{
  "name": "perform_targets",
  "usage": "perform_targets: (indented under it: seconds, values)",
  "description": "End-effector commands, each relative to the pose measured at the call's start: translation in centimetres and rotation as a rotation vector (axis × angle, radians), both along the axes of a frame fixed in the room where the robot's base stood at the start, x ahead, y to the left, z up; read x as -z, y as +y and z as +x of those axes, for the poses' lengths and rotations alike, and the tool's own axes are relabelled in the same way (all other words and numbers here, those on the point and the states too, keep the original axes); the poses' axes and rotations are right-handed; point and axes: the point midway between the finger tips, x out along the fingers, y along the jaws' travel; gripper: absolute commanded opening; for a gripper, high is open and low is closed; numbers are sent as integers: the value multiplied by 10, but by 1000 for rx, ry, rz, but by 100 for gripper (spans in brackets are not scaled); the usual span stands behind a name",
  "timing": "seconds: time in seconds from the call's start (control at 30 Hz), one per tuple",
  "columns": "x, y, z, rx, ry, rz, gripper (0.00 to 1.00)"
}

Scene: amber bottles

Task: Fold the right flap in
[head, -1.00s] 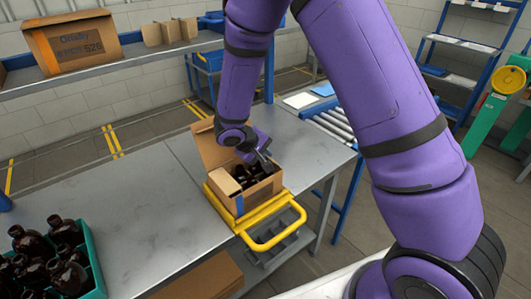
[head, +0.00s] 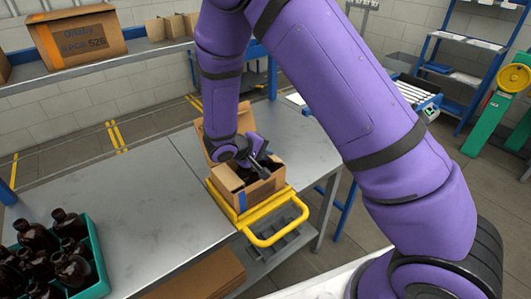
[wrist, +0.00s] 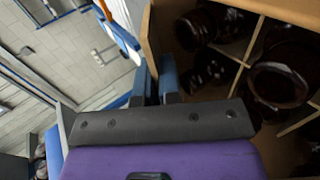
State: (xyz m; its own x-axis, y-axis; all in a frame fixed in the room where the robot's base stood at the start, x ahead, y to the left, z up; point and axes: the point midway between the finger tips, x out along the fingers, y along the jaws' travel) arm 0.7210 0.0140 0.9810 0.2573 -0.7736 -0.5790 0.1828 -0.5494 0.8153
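An open cardboard box (head: 258,194) sits on the yellow-framed stand (head: 216,196) at the table's edge. Its tall back-left flap (head: 207,148) stands up, and a smaller flap stands at its near left end. The right flap cannot be made out clearly behind my gripper. My gripper (head: 265,158) is low at the box's far right side. In the wrist view, its two fingers (wrist: 156,84) are close together beside a cardboard edge (wrist: 148,38); whether cardboard lies between them is unclear. Dark amber bottles (wrist: 280,82) stand in divided compartments inside the box.
A teal crate of amber bottles (head: 98,262) stands at the lower left. Flat cardboard (head: 200,278) lies at the front. A shelf (head: 110,63) with a carton runs behind. The grey table (head: 130,190) left of the box is clear.

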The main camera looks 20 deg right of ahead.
Motion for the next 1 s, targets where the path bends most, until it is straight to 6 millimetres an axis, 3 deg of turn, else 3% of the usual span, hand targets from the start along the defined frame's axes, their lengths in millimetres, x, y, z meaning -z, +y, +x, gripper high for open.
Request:
perform_targets:
  seconds: [0.1, 0.2, 0.23, 0.57, 1.0]
  values:
    - [0, 0, 0, 0, 0, 1, 0]
    - [0, 0, 0, 0, 0, 1, 28]
    - [0, 0, 0, 0, 0, 1, 31]
    - [-1, -1, 0, 2, 5, 17, 31]
    - [-8, -8, 2, 5, 77, 240, 31]
